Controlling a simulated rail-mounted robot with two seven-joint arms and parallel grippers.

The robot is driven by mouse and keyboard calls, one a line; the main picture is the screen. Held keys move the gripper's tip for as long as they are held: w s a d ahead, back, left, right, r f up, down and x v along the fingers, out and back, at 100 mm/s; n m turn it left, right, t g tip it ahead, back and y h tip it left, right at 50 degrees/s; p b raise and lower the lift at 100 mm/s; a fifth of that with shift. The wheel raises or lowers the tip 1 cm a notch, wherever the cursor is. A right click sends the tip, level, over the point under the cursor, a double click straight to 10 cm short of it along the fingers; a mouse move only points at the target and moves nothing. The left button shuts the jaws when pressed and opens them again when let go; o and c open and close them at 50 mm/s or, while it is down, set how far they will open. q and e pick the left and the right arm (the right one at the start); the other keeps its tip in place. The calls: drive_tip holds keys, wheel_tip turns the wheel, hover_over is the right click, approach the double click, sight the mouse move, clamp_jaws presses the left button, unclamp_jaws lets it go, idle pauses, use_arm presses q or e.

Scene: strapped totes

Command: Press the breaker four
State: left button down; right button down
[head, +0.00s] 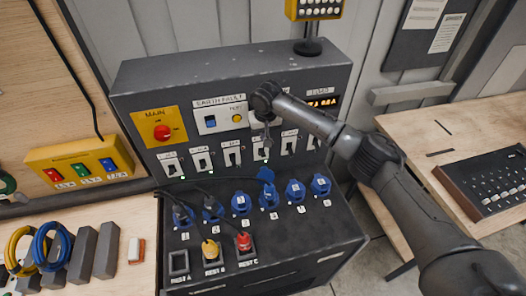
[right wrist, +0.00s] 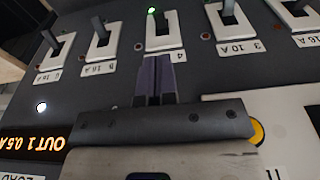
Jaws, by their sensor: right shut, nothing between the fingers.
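The breaker panel (head: 220,95) has a row of white breakers with dark levers. Breaker four (head: 262,150) is fourth from the left, partly hidden by my right gripper. In the right wrist view, breaker four (right wrist: 181,41) appears upside down, labelled 4, with a lit green lamp (right wrist: 151,10) by its far edge. My right gripper (head: 264,122) is in front of the panel above breaker four. In the right wrist view its dark fingers (right wrist: 155,64) are shut and empty, their tips by the plate's near edge. I cannot tell whether they touch it. My left gripper is not in view.
Other breakers flank it closely, such as breaker 3 (right wrist: 231,35). Above are the red main button (head: 162,132), a blue switch (head: 211,121) and an amber display (head: 322,102). Blue sockets (head: 241,203) and plugs with cables fill the sloping lower deck.

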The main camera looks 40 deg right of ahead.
sight(263, 155)
drive_tip(key=f, duration=0.6)
drive_tip(key=w+f+p, duration=0.1)
drive_tip(key=f, duration=0.3)
drive_tip(key=shift+w+d, duration=0.1)
drive_tip(key=shift+d, duration=0.15)
